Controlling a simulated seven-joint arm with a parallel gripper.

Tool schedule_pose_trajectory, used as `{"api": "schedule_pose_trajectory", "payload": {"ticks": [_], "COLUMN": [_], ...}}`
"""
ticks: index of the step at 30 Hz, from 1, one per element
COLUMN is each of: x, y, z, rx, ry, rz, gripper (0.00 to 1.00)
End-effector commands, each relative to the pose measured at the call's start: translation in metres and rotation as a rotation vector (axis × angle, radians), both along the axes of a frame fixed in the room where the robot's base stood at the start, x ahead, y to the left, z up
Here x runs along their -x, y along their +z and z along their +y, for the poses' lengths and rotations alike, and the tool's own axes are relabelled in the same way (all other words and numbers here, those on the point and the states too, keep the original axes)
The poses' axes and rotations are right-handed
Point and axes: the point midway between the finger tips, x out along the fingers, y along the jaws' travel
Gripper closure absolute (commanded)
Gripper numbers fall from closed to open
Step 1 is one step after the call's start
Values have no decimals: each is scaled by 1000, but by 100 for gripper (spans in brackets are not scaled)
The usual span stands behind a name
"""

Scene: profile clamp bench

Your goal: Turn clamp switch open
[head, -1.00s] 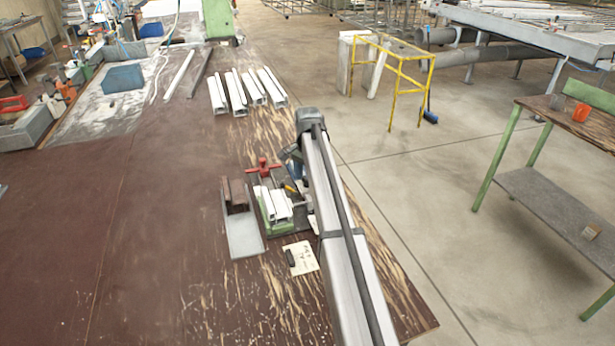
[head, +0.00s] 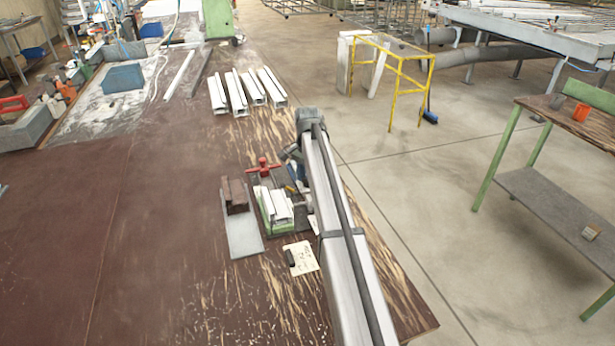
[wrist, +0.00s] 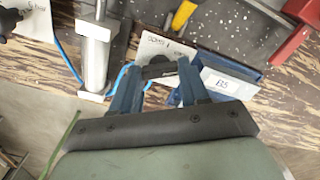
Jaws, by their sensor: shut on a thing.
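The clamp fixture (head: 272,208) stands on the brown bench with white profiles in it, left of my arm in the head view. Its red handle (head: 263,165) shows at the back. In the wrist view, my gripper (wrist: 160,76) has its two blue fingers on either side of a small dark piece, which looks like the clamp switch (wrist: 160,67). The fingers are shut on it. A white lettered card (wrist: 163,47) lies just behind it. The switch's lower part is hidden by the fingers, and its turn position is not clear. In the head view my arm hides most of the gripper.
In the wrist view, a silver cylinder (wrist: 96,55) with a blue hose stands left of the fingers, and a blue box labelled B5 (wrist: 228,78) is close on the right. A yellow handle (wrist: 183,15) is beyond. Several white profiles (head: 240,92) lie farther back on the bench.

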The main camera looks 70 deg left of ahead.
Motion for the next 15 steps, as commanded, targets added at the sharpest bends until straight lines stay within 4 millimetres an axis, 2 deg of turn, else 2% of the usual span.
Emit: {"api": "schedule_pose_trajectory", "payload": {"ticks": [8, 15], "x": [0, 0], "y": [0, 0], "z": [0, 0], "rx": [0, 0], "ry": [118, 324], "rz": [0, 0], "gripper": [86, 86]}}
